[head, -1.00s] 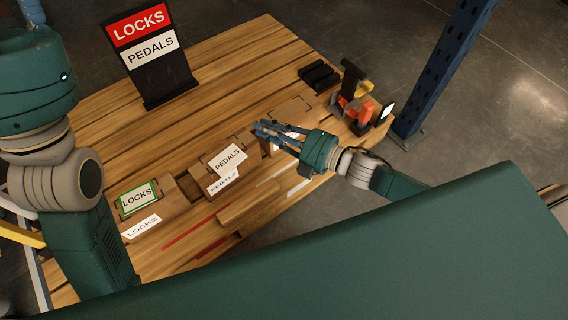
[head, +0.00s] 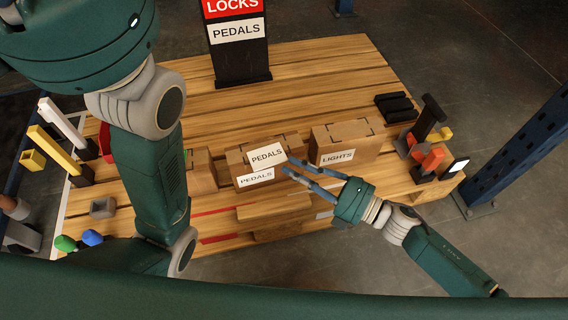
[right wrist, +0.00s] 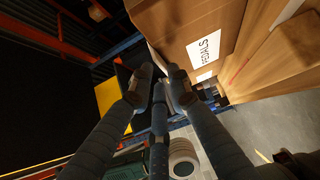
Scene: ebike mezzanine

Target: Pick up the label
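A white PEDALS label (head: 267,156) is at the upper front of the middle cardboard box (head: 240,162) in the head view. A second PEDALS label (head: 256,177) is just below it. The right wrist view shows a PEDALS label (right wrist: 204,48) on a box, with another white patch (right wrist: 204,76) beside it. My right gripper (head: 286,166) is just right of the labels in the head view. Its fingers are apart, with nothing seen between them; contact with the box cannot be told. My left arm crosses the left side; its gripper is out of view.
A box with a LIGHTS label (head: 338,158) stands right of the middle box. A left box (head: 201,172) is partly behind my left arm. A sign stand (head: 240,62) is at the back. Black and orange items (head: 428,150) stand at the right.

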